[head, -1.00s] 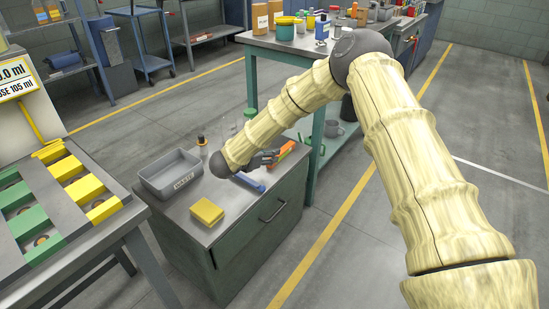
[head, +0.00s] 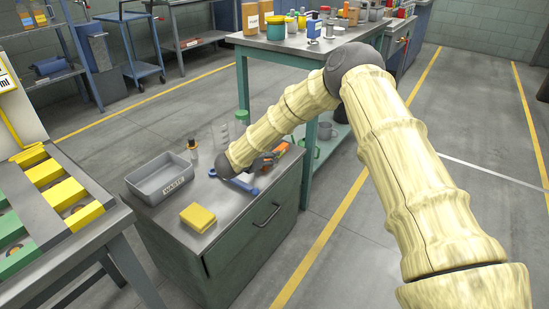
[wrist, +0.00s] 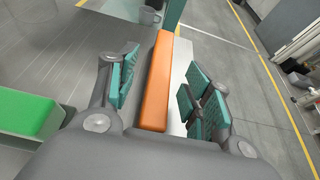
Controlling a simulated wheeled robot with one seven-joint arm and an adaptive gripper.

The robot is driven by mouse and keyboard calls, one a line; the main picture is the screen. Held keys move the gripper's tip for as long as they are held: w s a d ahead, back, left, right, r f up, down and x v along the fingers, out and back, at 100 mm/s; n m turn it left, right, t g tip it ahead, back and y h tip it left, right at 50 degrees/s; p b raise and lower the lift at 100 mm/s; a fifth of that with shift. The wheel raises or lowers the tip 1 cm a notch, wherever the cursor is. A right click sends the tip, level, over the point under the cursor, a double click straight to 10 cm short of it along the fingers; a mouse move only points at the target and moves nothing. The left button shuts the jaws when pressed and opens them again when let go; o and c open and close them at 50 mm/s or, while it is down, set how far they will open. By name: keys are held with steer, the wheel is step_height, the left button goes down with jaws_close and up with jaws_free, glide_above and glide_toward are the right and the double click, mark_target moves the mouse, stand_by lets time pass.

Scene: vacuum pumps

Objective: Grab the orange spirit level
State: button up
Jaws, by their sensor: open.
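The orange spirit level (wrist: 155,85) is a long orange bar on the metal cabinet top, running away from me in the wrist view. My gripper (wrist: 165,90) is open, with one teal-padded finger on each side of the bar. In the head view the level (head: 282,147) shows only in part, at the right rear of the cabinet top, just beyond my gripper (head: 266,160).
On the cabinet top (head: 222,226) stand a grey waste tray (head: 160,192), a yellow sponge-like block (head: 198,217), a blue tool (head: 240,184), a dropper bottle (head: 193,150) and clear glassware. A green block (wrist: 28,113) shows in the wrist view. A green bench (head: 243,85) stands behind.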

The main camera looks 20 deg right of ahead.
steer(key=x, duration=0.2)
steer(key=b+x, duration=0.1)
steer(key=x, duration=0.1)
steer(key=shift+w+d+r, duration=0.1)
steer(key=shift+w+d, duration=0.1)
steer(key=shift+d, duration=0.25)
jaws_close()
